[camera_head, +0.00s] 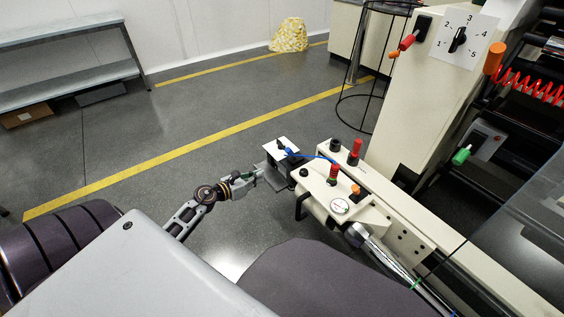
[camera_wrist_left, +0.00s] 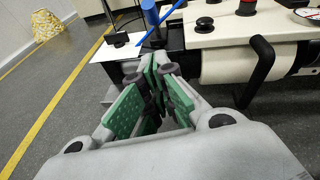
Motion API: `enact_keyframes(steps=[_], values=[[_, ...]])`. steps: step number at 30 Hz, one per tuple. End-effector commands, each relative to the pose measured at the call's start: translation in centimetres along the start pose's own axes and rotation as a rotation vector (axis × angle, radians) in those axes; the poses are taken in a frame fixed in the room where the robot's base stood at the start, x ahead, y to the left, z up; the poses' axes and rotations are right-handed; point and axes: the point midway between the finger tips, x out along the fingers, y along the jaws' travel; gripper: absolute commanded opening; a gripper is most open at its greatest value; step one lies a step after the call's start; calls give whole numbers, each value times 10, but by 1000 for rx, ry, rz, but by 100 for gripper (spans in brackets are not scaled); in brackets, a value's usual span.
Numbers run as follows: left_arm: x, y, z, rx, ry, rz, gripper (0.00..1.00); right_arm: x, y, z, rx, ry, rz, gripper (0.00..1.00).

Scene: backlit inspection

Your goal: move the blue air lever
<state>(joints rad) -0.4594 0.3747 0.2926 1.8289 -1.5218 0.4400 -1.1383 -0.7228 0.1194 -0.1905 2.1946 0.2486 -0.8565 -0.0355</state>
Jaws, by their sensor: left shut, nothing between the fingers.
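The blue air lever (camera_head: 308,156) is on the near left end of the cream machine arm, beside a small white plate (camera_head: 281,149). In the left wrist view the blue lever (camera_wrist_left: 151,13) rises from a dark mount just beyond my fingertips, its top cut off by the frame edge. My left gripper (camera_head: 260,174) is at the left of this end, close to the lever. In its wrist view the green-padded fingers (camera_wrist_left: 152,72) are shut with nothing between them. A gap to the lever seems to show, but contact is hard to judge.
A red-topped post (camera_head: 354,152), another red knob (camera_head: 333,174), an orange knob (camera_head: 356,190) and a round gauge (camera_head: 340,206) crowd the machine top. A black handle (camera_wrist_left: 259,70) juts out at its side. The floor to the left is open.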

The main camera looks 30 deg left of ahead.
Motion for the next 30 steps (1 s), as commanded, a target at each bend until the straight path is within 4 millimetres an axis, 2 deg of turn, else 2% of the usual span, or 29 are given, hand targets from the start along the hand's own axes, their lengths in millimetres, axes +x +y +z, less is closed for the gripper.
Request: enact_keyframes(steps=[11, 30], values=[[13, 0, 0, -1, -2, 0, 0, 3, 1, 1, -1, 2, -3, 40], [64, 0, -1, -2, -2, 1, 0, 13, 2, 6, -2, 18, -17, 40]])
